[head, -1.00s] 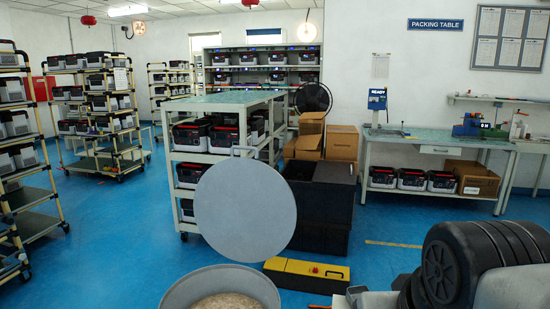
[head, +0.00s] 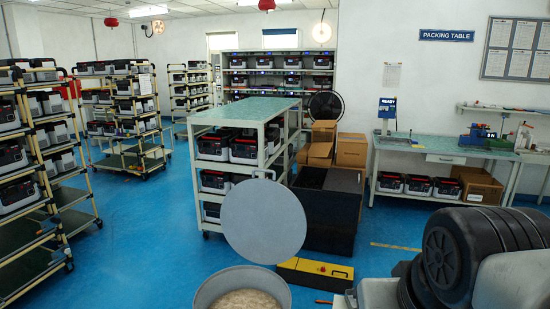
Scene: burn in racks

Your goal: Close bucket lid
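A round grey bucket (head: 203,294) stands on the floor at the bottom of the head view, cut off by the frame edge. Tan contents show inside it. Its round grey lid (head: 264,221) stands upright above the bucket's back rim, with a small loop handle at its top edge. The lid is open. My arm's dark links show at the lower right. My gripper cannot be made out in this view.
A black and yellow toolbox (head: 315,275) lies right of the bucket. A dark crate (head: 326,230) and a white-framed cart (head: 205,185) stand behind the lid. Shelf racks (head: 62,250) line the left. Blue floor (head: 140,240) left of the bucket is clear.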

